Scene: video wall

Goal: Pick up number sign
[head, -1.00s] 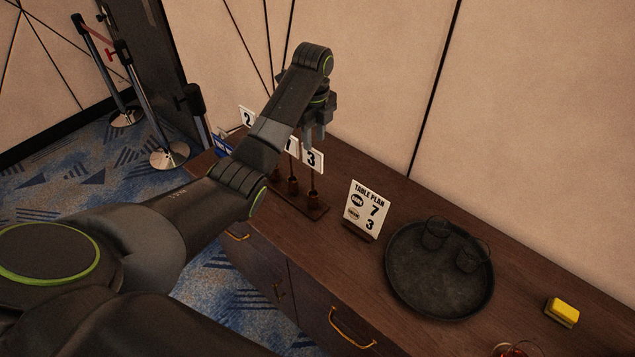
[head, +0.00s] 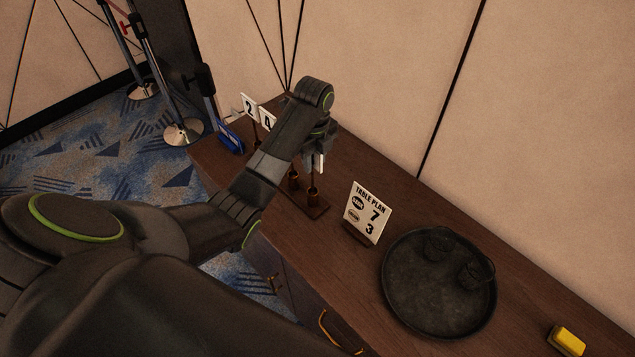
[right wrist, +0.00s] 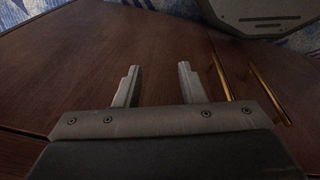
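A row of number signs stands on posts at the left of the wooden counter: a "2" card (head: 250,106), a "4" card (head: 267,119) and a rightmost card (head: 320,163) mostly hidden behind my left gripper. The posts of the right-hand signs sit in a dark wooden rack (head: 316,209). My left gripper (head: 318,152) points down at the rightmost card and overlaps it; whether its fingers touch or grip the card is hidden. My right gripper (right wrist: 156,88) is open and empty, low before the brown cabinet front.
A round black tray (head: 420,312) with dark glasses and a yellow block (head: 567,340) lie farther right. A blue item (head: 231,138) sits at the counter's left end.

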